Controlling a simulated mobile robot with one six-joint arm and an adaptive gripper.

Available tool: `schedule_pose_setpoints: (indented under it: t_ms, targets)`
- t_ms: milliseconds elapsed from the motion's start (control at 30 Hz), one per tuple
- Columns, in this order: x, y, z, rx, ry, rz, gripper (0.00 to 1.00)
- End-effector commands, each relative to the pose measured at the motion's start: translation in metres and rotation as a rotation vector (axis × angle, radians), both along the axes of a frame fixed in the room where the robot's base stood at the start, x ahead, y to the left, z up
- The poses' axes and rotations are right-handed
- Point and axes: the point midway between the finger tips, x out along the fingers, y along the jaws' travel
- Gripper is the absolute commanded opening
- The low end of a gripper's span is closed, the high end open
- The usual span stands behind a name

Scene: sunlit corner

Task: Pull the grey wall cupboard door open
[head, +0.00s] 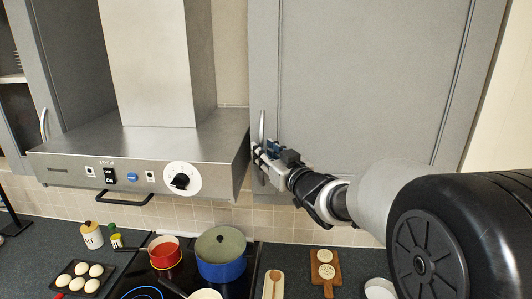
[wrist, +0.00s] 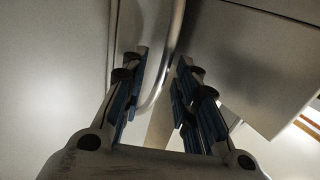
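The grey wall cupboard door (head: 355,75) is at the upper right of the head view and looks shut. Its slim upright metal handle (head: 262,126) is near the door's lower left edge. My gripper (head: 257,156) is at the lower part of this handle. In the wrist view, the two blue-padded fingers of my gripper (wrist: 163,62) stand apart. The curved handle (wrist: 178,35) shows between and beyond the fingertips, with a gap visible; I cannot tell if either finger touches it. The door's surface (wrist: 50,70) fills the left of the wrist view.
The steel range hood (head: 140,158) is close to the left of my gripper. Another grey cupboard (head: 75,60) stands at the far left. Below are a red pot (head: 165,252), a blue pot (head: 221,262), an egg tray (head: 82,276) and wooden boards (head: 326,268) on the counter.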

Motion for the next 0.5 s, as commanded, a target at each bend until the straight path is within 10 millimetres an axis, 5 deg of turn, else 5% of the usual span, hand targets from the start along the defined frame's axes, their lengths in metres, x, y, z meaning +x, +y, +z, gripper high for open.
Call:
schedule_pose_setpoints:
  t_ms: [367, 500]
  targets:
    - [-0.0001, -0.0003, 0.0001, 0.000, 0.000, 0.000, 0.00]
    - [-0.0001, -0.0003, 0.0002, 0.000, 0.000, 0.000, 0.00]
